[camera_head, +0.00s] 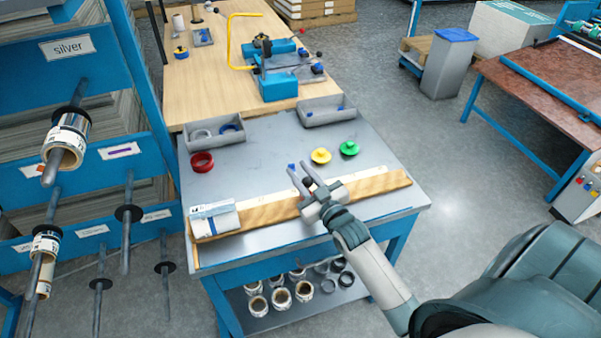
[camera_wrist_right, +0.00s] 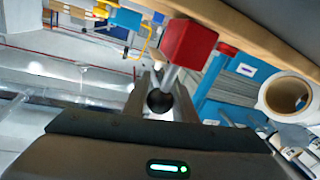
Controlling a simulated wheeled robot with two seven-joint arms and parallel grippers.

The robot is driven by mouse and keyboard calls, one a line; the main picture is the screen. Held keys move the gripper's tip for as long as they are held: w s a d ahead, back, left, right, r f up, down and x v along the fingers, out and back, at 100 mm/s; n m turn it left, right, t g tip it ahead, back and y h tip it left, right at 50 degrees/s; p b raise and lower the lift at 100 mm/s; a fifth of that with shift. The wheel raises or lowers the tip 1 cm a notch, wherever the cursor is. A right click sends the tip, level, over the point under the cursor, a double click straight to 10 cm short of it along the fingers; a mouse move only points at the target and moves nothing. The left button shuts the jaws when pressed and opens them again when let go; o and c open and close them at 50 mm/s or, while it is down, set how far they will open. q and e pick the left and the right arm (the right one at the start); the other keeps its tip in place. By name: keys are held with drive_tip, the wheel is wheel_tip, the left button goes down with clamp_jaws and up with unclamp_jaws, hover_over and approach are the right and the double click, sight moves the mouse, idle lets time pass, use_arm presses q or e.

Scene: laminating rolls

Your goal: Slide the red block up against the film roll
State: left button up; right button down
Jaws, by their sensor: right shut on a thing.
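The red block (camera_wrist_right: 190,43) shows in the right wrist view, with a pale stem ending in a black ball knob (camera_wrist_right: 159,101). My right gripper (camera_head: 303,176) is shut on this knob, over the wooden board on the grey table. In the head view, I cannot make out the red block near my gripper. The white film roll (camera_head: 224,221) lies at the left end of the board, well apart from my gripper. Its open end also shows at the right of the wrist view (camera_wrist_right: 266,98), apart from the block. My left gripper is not in view.
The wooden board (camera_head: 270,212) runs along the table's front edge, with a clear stretch between my gripper and the roll. A red ring (camera_head: 203,162), a yellow knob (camera_head: 320,156) and a green knob (camera_head: 349,148) lie behind it. Grey bins (camera_head: 326,113) stand farther back.

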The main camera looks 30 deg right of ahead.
drive_tip(key=w+a+p, duration=0.1)
drive_tip(key=w+a, duration=0.2)
drive_tip(key=a, duration=1)
drive_tip(key=shift+p, duration=0.35)
drive_tip(key=c, duration=1.5)
unclamp_jaws()
drive_tip(key=shift+o, duration=0.2)
